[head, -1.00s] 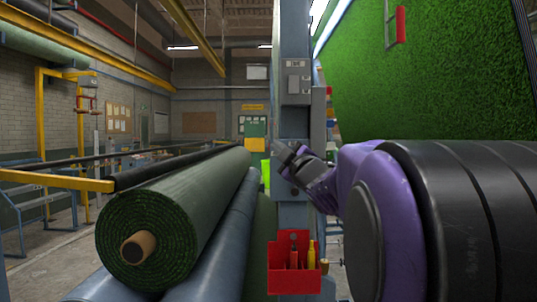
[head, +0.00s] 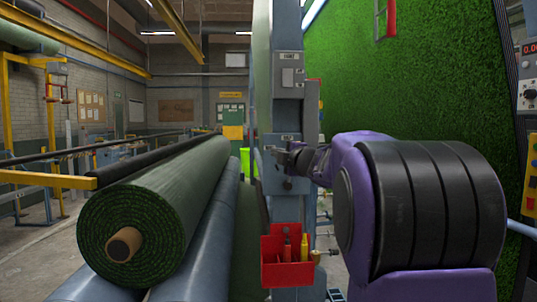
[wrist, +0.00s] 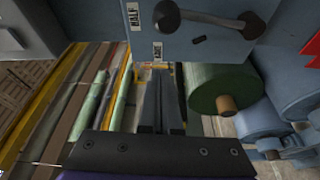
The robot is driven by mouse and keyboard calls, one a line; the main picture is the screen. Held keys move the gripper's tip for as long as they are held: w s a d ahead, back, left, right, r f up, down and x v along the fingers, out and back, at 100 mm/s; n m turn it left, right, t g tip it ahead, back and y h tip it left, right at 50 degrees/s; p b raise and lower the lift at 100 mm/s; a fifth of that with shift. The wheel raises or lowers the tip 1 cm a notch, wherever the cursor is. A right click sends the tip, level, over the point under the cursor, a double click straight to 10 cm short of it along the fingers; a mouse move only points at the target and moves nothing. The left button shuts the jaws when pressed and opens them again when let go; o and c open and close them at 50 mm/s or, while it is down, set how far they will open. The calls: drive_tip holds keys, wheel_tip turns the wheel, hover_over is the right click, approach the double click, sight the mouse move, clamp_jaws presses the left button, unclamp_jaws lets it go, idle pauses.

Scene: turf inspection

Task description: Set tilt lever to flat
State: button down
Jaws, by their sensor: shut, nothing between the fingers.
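The tilt lever (wrist: 208,18) is a dark bar with rounded ends on a blue-grey housing, at the top of the wrist view. It lies nearly crosswise in that picture. Beside it are two small white labels; one seems to read HALF (wrist: 133,14), the other (wrist: 157,52) is too small to read surely. My gripper (wrist: 161,122) is shut and empty, its fingers below the lever in that picture and apart from it. In the head view my gripper (head: 281,156) is in front of the blue-grey post (head: 288,100); the lever cannot be made out there.
A red tool holder (head: 287,260) hangs low on the post. A green turf roll (head: 150,215) rests on blue rollers (head: 205,250) at left. A turf sheet (head: 430,85) rises at right. A control panel (head: 530,90) stands at the right edge.

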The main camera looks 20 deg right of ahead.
drive_tip(key=d, duration=0.3)
drive_tip(key=shift+w+d+f+p, duration=0.15)
drive_tip(key=shift+w+d+p, duration=0.15)
drive_tip(key=shift+d, duration=0.1)
